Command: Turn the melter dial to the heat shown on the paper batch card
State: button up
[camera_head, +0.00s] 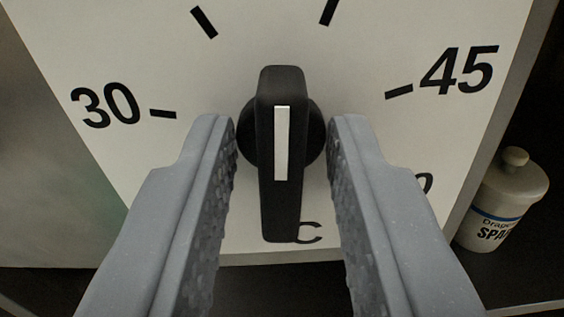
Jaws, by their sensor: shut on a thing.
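The melter dial (268,170) is a black bar knob on a round base, in the middle of the view on a pale panel. A white line runs along the bar's upper part, pointing about straight up, between two upper tick marks. My gripper (282,130) has a grey finger on each side of the dial and is shut on it, the tips against the round base. The number 30 (106,105) and its tick are at left, 45 (458,70) and its tick at right. The paper batch card is not in view.
A white lidded jar (508,190) with a blue band and partly readable lettering stands right of the panel on a dark surface. A lower-right number is mostly hidden by my right finger.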

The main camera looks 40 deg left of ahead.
jog(key=n, duration=0.5)
jog(key=shift+d+f+n+p, duration=0.15)
jog(key=shift+n+p, duration=0.25)
dwell(0.4)
jog(key=o, duration=0.7)
jog(key=shift+c, duration=0.2)
jog(key=p+v, duration=0.1)
jog(key=v, duration=1.2)
jog(key=shift+s, duration=0.3)
jog(key=shift+d, duration=0.15)
